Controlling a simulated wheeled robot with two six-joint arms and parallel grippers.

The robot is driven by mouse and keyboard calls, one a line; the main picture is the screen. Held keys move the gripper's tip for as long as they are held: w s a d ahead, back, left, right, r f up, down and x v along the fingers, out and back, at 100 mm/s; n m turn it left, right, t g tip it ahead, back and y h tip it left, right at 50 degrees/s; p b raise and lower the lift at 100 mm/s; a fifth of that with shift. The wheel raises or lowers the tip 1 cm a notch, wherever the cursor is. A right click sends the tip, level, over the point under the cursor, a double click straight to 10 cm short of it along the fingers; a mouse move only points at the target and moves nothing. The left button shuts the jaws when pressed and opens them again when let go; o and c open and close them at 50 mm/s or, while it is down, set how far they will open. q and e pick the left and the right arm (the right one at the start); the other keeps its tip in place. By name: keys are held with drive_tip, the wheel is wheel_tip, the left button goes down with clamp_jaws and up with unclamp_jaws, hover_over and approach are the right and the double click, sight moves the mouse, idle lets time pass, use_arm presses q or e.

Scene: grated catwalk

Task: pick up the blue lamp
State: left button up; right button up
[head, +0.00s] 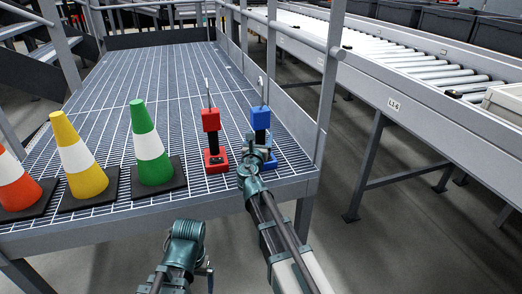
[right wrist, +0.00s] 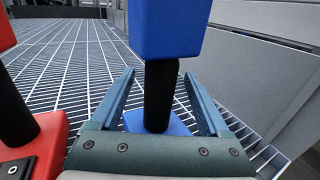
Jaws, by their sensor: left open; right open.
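The blue lamp (head: 261,118) stands upright near the right edge of the grated platform, with a blue head, black post and blue base. In the right wrist view the blue lamp (right wrist: 168,28) is close, its black post between the fingers and its head above them. My right gripper (head: 257,160) is open around the post at low height; it also shows in the right wrist view (right wrist: 158,88). No firm contact is visible. My left gripper (head: 205,272) is low in front of the platform, apart from the lamp; its fingers are hard to make out.
A red lamp (head: 211,121) stands just left of the blue one. Green (head: 151,150), yellow (head: 78,158) and orange (head: 14,183) cones stand further left. A railing post (head: 328,90) and a roller conveyor (head: 425,68) are to the right. The platform (head: 150,70) is clear behind.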

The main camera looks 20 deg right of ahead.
drive_tip(key=shift+w, duration=0.1)
clamp_jaws()
idle(0.3)
idle(1.0)
